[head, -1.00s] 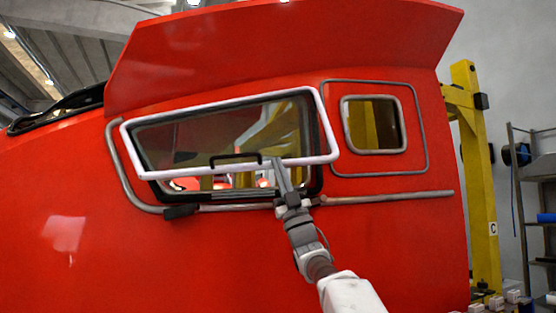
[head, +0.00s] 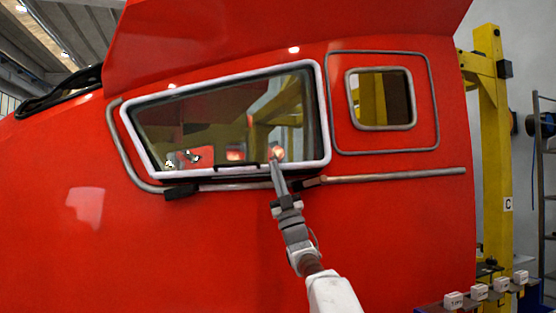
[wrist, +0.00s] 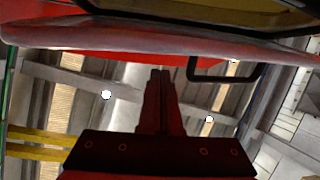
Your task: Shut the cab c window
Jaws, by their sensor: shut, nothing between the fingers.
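The cab window has a pale frame (head: 228,82) around a dark glass pane, set in the red cab side. In the head view its frame lies close to the opening, with a dark strip along the bottom edge; I cannot tell whether it is flush. My gripper (head: 277,157) is shut and empty, its tips overlapping the lower right part of the frame. In the wrist view the frame's edge (wrist: 110,40) crosses the top, with the shut fingers (wrist: 160,76) just below it; contact is unclear. A black handle (wrist: 224,79) hangs to the right of the fingertips.
A grey rail (head: 400,174) runs below the window to the right. A small square window (head: 382,99) is beside it. A yellow post (head: 494,150) with a C label (head: 508,204) stands at the right, near small white labelled blocks (head: 479,291).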

